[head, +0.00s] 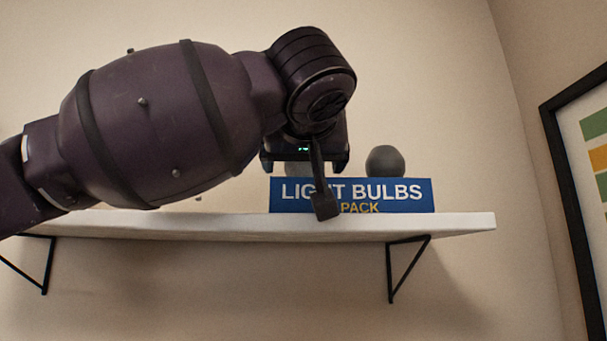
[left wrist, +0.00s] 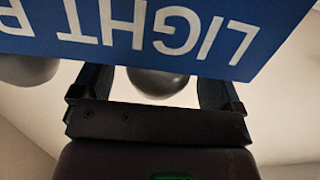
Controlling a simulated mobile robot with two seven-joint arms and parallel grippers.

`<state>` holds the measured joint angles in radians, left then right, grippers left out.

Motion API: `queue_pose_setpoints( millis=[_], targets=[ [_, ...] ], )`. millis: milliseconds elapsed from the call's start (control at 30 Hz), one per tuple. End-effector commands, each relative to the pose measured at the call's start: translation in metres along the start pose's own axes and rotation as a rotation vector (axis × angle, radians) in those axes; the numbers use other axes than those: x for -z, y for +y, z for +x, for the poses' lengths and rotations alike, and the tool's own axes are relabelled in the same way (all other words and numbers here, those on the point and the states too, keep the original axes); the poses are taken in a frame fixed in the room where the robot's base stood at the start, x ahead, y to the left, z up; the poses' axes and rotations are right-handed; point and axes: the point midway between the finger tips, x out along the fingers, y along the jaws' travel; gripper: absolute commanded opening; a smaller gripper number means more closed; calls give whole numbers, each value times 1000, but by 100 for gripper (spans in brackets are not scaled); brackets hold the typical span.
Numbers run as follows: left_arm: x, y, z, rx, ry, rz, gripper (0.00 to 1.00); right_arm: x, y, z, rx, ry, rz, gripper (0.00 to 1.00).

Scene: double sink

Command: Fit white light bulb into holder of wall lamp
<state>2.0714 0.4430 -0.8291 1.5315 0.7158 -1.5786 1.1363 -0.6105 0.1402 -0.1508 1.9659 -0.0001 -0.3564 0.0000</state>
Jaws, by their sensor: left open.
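A blue "LIGHT BULBS" pack (head: 405,190) stands on the white shelf; its upside-down lettering also fills the top of the left wrist view (left wrist: 120,25). A round, shaded grey bulb (head: 385,162) rises above the pack at the right. A second bulb (head: 296,169) is mostly hidden behind my left gripper (head: 322,192). The gripper is open, with one finger hanging down in front of the pack. In the left wrist view, one bulb (left wrist: 157,84) shows between the spread fingers, and another bulb (left wrist: 28,69) lies outside them at the left. No wall lamp or holder is visible.
The white shelf (head: 460,222) rests on black brackets (head: 405,265). Its right end is clear. A black-framed picture (head: 572,190) hangs on the right wall. My left arm covers much of the shelf's left part.

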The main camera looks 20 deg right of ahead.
Motion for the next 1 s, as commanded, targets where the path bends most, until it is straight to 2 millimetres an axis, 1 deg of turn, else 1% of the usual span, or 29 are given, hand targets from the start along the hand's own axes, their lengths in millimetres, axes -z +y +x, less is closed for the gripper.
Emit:
queue_pose_setpoints(
  millis=[33,133,233,367,467,500,667,1000],
  targets=[
    [1,0,5,1,-2,0,92,0,0,-2,0,-5,0,43],
    [0,0,11,0,-1,0,92,-4,1,-3,-1,-15,0,43],
    [0,0,12,-1,0,0,92,-8,1,-3,-1,-23,0,43],
    [-1,1,12,-1,0,1,92,-9,1,-3,-2,-24,0,43],
    [-1,1,12,-1,0,1,80,-8,1,-3,-2,-22,0,43],
    [-1,1,12,-1,0,1,74,-7,1,-3,-2,-20,0,43],
    [-1,1,12,-1,0,1,49,-6,1,-4,-2,-16,0,43],
    [2,1,11,-1,1,0,48,-5,1,-4,-2,-14,0,43]
  ],
)
